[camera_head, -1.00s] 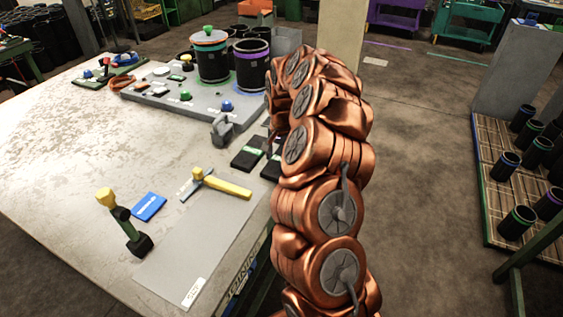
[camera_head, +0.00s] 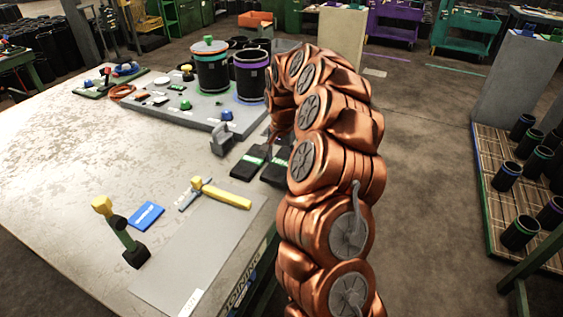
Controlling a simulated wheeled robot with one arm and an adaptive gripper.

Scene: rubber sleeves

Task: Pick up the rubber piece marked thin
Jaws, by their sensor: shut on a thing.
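Two flat black rubber pieces with pale green labels lie side by side near the table's right edge, the left piece (camera_head: 249,161) and the right piece (camera_head: 274,168). Their print is too small to read, so I cannot tell which is marked thin. My copper arm curves over from the right. My gripper (camera_head: 270,142) points down at the right piece and is mostly hidden by the arm. It is shut on a black rubber piece, apparently the right one. The grip itself is hidden, and I cannot tell whether the piece is clear of the table.
A grey bracket (camera_head: 221,139) stands just left of the pieces. Black canisters (camera_head: 252,75) stand on a grey board behind.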

